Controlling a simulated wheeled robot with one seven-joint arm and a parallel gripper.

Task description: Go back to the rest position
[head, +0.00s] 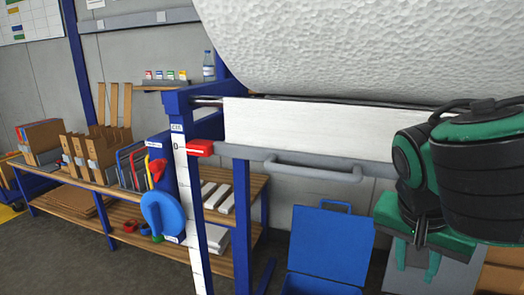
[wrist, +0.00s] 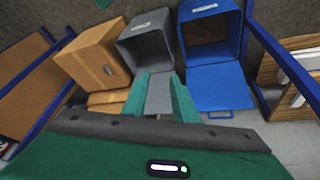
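My gripper (head: 416,262), green and black, hangs at the right of the head view with its fingers pointing down. It is to the right of the blue open box (head: 330,245) in the picture. In the wrist view its two green fingers (wrist: 161,98) stand apart with nothing between them. Past the fingers is the grey open box (wrist: 150,48) with its flap folded down. The blue box (wrist: 212,45) is just right of it, and a cardboard box (wrist: 92,52) is at the left.
A blue-framed stand with a white panel (head: 300,124), a big white roll (head: 350,45) and a grey handle (head: 312,170) is left of and behind my gripper. A wooden shelf (head: 92,180) with boards and tools stands at the left. Grey floor (head: 70,255) is clear at the lower left.

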